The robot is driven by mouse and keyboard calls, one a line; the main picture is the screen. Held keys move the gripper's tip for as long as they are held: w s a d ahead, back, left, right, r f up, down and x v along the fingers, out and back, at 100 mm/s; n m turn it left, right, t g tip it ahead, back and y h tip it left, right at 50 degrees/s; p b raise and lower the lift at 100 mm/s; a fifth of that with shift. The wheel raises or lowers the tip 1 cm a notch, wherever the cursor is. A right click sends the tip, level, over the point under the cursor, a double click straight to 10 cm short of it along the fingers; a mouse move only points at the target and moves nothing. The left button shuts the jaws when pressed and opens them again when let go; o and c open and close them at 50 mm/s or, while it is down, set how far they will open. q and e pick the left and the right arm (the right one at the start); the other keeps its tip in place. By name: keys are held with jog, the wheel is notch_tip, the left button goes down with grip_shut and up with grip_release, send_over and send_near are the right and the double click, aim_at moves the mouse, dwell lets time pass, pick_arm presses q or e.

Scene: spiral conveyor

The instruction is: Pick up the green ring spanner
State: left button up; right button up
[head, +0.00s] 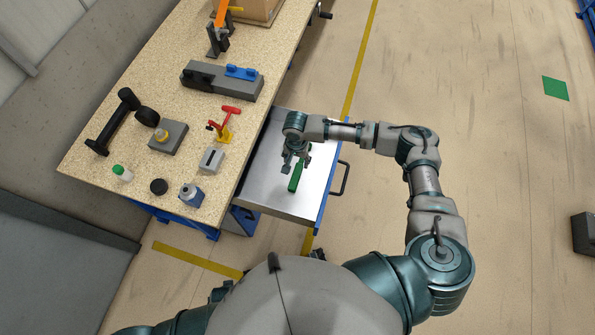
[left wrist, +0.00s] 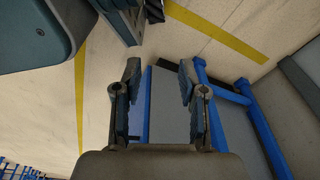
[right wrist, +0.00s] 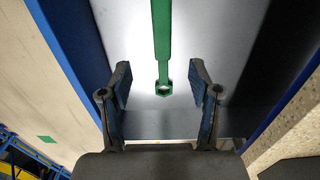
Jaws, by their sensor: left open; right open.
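The green ring spanner (head: 295,177) lies in the open drawer (head: 272,190) of the workbench. In the right wrist view the spanner (right wrist: 162,45) runs down from the top edge, its ring end between and just beyond the fingertips. My right gripper (head: 296,158) is over the drawer, open, with its fingers on either side of the spanner; in its wrist view the fingers (right wrist: 160,85) are apart from it. Part of the spanner is hidden under the gripper in the head view. My left gripper (left wrist: 158,80) is open and empty, with floor and blue bench frame beyond it.
The drawer has a blue front with a dark handle (head: 343,178). The bench top (head: 140,80) holds a grey block with a blue part (head: 222,80), a red-handled clamp (head: 225,120), a dark dumbbell-like tool (head: 115,125) and several small items. Drawer walls stand close beside the right gripper.

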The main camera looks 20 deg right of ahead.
jog(key=b, duration=0.1)
send_over(296, 174)
jog(key=f, duration=0.7)
jog(key=shift+s+f, duration=0.1)
jog(key=shift+s, duration=0.15)
notch_tip(296, 174, down, 6)
jog(key=shift+w+r+b, duration=0.1)
jog(key=shift+w+b, duration=0.05)
jog(key=shift+b, duration=0.8)
pick_arm(q)
jog(key=w+r, duration=0.4)
jog(key=r, duration=0.2)
jog(key=shift+w+d+r, duration=0.25)
jog(key=shift+d+r, duration=0.15)
pick_arm(e)
grip_shut()
